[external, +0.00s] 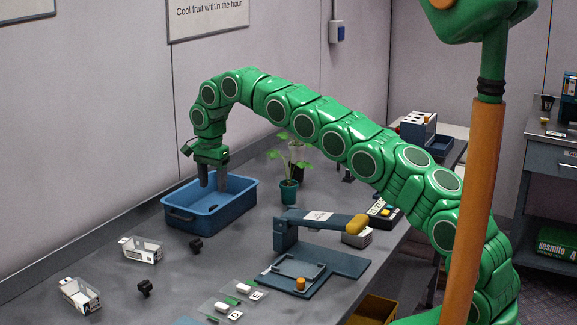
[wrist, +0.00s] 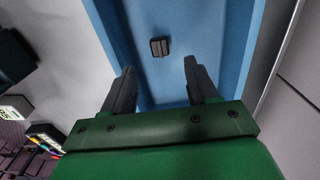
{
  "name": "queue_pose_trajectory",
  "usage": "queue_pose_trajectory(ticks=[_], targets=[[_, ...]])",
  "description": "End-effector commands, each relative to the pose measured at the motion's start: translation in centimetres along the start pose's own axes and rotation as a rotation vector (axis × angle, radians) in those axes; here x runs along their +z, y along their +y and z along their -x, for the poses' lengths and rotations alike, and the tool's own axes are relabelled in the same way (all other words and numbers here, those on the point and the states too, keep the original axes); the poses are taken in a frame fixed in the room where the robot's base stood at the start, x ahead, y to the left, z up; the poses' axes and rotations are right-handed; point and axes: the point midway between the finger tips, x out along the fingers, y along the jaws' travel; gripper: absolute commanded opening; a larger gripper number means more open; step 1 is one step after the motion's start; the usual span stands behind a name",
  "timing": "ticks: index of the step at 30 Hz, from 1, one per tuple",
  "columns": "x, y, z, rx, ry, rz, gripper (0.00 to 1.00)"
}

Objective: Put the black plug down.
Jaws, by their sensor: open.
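My gripper (external: 213,186) is open, its fingers pointing down into the blue tray (external: 185,219) near the back wall. In the wrist view my gripper (wrist: 159,70) has its two dark fingers spread apart with nothing between them. A small black plug (wrist: 160,47) lies on the floor of the blue tray (wrist: 212,25), ahead of the fingertips and apart from them. The tray's near wall hides that plug in the external view. Two similar black pieces, one nearer the tray (external: 196,244) and one farther forward (external: 145,287), lie on the grey bench.
Two clear punnets (external: 141,249) (external: 79,294) stand at the left of the bench. A potted plant (external: 289,190) stands right of the tray. A blue-grey lever press (external: 310,228) and lidded pieces (external: 238,290) occupy the front right.

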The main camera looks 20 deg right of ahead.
Motion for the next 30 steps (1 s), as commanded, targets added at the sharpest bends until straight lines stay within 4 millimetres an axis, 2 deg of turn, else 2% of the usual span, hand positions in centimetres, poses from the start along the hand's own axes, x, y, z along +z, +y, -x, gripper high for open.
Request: queue_pose_trajectory(ticks=[3,9,23,26,30], targets=[[0.0,0.0,1.6,-0.003,0.0,0.0,0.59],[0.0,0.0,3.0,-0.001,0.0,0.0,0.59],[-0.1,0.1,3.6,0.001,0.001,0.0,0.59],[-0.7,0.6,4.0,0.004,0.003,0.005,0.59],[-2.6,2.3,5.6,0.009,0.013,0.026,0.59]])
